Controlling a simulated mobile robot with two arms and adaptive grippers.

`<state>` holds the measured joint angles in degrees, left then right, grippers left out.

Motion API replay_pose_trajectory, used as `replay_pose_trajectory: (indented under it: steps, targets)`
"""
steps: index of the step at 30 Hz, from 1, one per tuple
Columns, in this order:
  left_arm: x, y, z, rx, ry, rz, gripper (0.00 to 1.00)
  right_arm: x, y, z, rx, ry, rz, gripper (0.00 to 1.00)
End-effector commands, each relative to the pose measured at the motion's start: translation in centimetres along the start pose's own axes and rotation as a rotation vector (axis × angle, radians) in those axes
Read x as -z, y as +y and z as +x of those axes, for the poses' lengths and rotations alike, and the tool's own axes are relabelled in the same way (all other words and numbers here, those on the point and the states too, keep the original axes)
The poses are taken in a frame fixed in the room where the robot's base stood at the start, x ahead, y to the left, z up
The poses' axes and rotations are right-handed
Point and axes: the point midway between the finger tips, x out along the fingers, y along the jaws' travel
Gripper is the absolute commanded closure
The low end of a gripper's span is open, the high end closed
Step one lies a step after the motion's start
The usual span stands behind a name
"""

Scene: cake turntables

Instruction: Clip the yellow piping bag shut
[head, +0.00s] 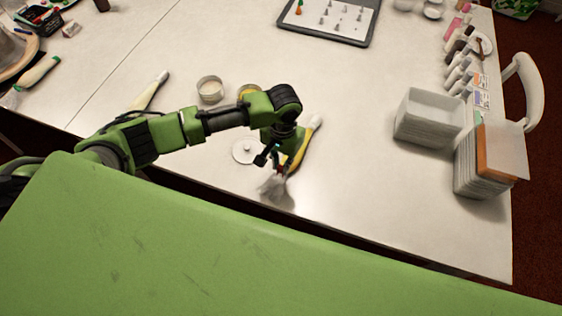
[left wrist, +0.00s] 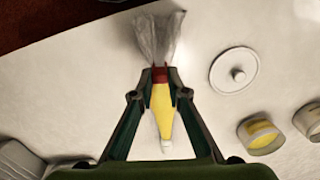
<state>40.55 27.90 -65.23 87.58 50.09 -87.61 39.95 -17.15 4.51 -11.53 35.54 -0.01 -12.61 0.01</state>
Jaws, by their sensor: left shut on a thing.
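The yellow piping bag (head: 303,145) lies on the white table, its filled part yellow and its loose end (head: 271,187) clear and crumpled toward the table's front edge. In the left wrist view the yellow part (left wrist: 161,109) lies between my fingers and the clear end (left wrist: 153,38) spreads beyond them. My left gripper (head: 278,165) is over the neck of the bag, shut on a red clip (left wrist: 160,75). The clip lies across the neck where yellow meets clear. I cannot tell whether its jaws are closed around the bag. My right gripper is not in view.
A white round lid (head: 244,151) lies left of the bag. A pale tub (head: 210,90) and a yellow tub (left wrist: 258,136) stand behind it. Another piping bag (head: 150,92) lies farther left. White trays (head: 428,118) stand right. The table between bag and trays is clear.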

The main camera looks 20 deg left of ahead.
Motion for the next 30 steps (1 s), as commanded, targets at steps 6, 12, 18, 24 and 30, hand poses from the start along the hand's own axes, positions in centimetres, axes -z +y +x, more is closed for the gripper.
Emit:
replay_pose_trajectory:
  steps: [6, 12, 18, 24, 30]
  targets:
    - [0.00, -0.01, 0.04, 0.000, 0.000, 0.000, 0.99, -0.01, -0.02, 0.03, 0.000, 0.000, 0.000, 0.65]
    - [-0.02, -0.01, 0.01, 0.000, -0.001, 0.000, 0.99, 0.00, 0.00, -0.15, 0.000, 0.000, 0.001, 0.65]
    - [-0.03, -0.05, 0.05, 0.000, -0.001, 0.000, 0.99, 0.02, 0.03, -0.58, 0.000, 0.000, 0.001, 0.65]
    - [-0.05, -0.07, 0.19, 0.001, -0.001, 0.000, 0.99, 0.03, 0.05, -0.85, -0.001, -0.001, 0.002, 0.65]
    - [-0.04, -0.07, 0.25, 0.001, -0.001, 0.000, 0.99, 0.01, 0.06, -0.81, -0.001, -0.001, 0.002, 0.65]
